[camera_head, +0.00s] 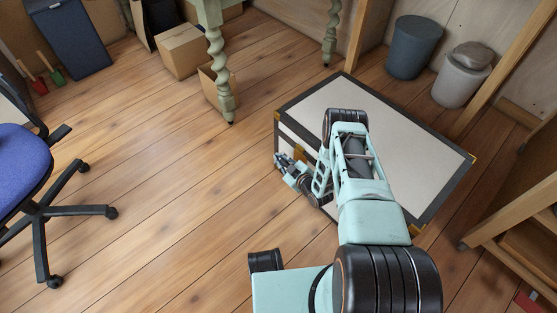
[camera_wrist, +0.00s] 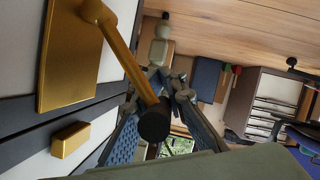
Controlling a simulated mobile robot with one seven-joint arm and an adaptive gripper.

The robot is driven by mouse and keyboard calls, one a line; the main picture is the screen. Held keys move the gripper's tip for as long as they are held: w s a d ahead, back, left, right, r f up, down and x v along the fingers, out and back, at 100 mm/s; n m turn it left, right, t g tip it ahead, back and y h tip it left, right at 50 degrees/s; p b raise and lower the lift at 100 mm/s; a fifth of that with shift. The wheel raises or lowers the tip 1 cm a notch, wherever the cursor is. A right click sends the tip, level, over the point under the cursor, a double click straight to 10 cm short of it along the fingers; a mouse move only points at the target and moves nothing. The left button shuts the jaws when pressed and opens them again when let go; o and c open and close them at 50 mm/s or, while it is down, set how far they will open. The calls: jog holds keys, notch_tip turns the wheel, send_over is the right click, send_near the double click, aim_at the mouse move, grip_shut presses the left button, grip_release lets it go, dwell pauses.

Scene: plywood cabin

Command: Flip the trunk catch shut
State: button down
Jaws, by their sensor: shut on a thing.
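The trunk (camera_head: 320,105) is a white box with dark edges and brass corners, its lid down. The wrist view shows the catch's brass plate (camera_wrist: 70,55) on one side of a dark seam and a small brass block (camera_wrist: 70,141) on the other. The catch's brass arm (camera_wrist: 128,55) swings out from the plate, away from the block, and ends in a dark round knob (camera_wrist: 155,121). My gripper (camera_head: 283,161) is at the trunk's left side. In the wrist view its fingers (camera_wrist: 163,82) close around the knob end, which partly hides them.
A blue office chair (camera_head: 25,160) stands at the left. A green turned-leg table (camera_head: 217,60) and cardboard boxes (camera_head: 181,50) are behind. Two bins (camera_head: 414,48) stand beyond the trunk, and a wooden frame (camera_head: 515,225) is at right. The floor left of the trunk is clear.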

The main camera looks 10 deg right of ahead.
jog(key=shift+w+d+r, duration=0.2)
jog(key=shift+d+r, duration=0.1)
dwell(0.8)
jog(key=c, duration=1.9)
grip_release()
jog(key=shift+a, duration=0.1)
jog(key=shift+v, duration=3.75)
